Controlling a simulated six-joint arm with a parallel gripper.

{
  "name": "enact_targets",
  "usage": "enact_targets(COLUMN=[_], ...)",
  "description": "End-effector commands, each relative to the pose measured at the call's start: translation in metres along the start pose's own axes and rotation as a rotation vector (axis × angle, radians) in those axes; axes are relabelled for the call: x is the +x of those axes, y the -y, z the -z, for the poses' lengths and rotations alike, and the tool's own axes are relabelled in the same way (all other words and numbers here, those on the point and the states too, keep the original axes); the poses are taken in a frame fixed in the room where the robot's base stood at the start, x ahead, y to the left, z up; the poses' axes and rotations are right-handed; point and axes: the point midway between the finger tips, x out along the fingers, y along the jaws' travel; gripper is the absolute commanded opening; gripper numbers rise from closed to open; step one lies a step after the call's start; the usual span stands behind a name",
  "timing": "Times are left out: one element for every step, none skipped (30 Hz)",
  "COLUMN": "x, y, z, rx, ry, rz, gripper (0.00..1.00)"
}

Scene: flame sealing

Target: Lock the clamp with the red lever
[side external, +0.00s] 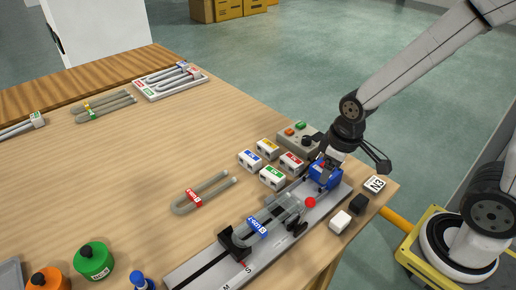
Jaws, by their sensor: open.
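The red ball of the lever (310,202) shows beside the metal rail fixture (200,272), in front of a blue block (327,178). The clamp's other parts are small and dark around it, and I cannot tell whether it is locked. A grey U-shaped tube with a blue label (258,227) lies along the fixture, its bend near a black holder (234,242). My gripper (328,164) is open, pointing down right at the blue block, behind and above the red ball. Its fingertips are partly hidden, and I cannot tell whether they touch the block.
Several small labelled boxes (272,178) and a grey control box (298,138) stand behind the fixture. A white block (340,222) and a black block (359,204) sit near the table edge. A red-labelled U-tube (203,194) lies to the left, with bare table around it.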

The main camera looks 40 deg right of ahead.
Motion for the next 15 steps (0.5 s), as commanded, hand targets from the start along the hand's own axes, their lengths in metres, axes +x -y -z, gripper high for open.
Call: enact_targets(x=[0.002,0.003,0.005,0.006,0.007,0.008,0.009,0.011,0.012,0.013,0.014,0.015,0.017,0.018,0.019], y=[0.003,0.005,0.007,0.008,0.01,0.013,0.015,0.016,0.019,0.02,0.022,0.025,0.027,0.029,0.031], z=[0.002,0.003,0.004,0.006,0.007,0.008,0.009,0.01,0.011,0.012,0.012,0.014,0.015,0.015,0.016], rx=[-0.066,-0.109,-0.166,-0.21,-0.253,-0.313,-0.356,-0.401,-0.459,-0.504,-0.548,-0.608,-0.652,-0.695,-0.751], ry=[0.019,0.031,0.047,0.059,0.07,0.086,0.095,0.107,0.12,0.13,0.14,0.152,0.161,0.169,0.179], rz=[0.009,0.015,0.024,0.031,0.039,0.051,0.06,0.07,0.083,0.094,0.105,0.12,0.132,0.145,0.162], gripper=[0.74,0.74,0.74,0.74,0.74,0.74,0.74,0.74,0.74,0.74,0.74,0.74,0.74,0.74,0.74])
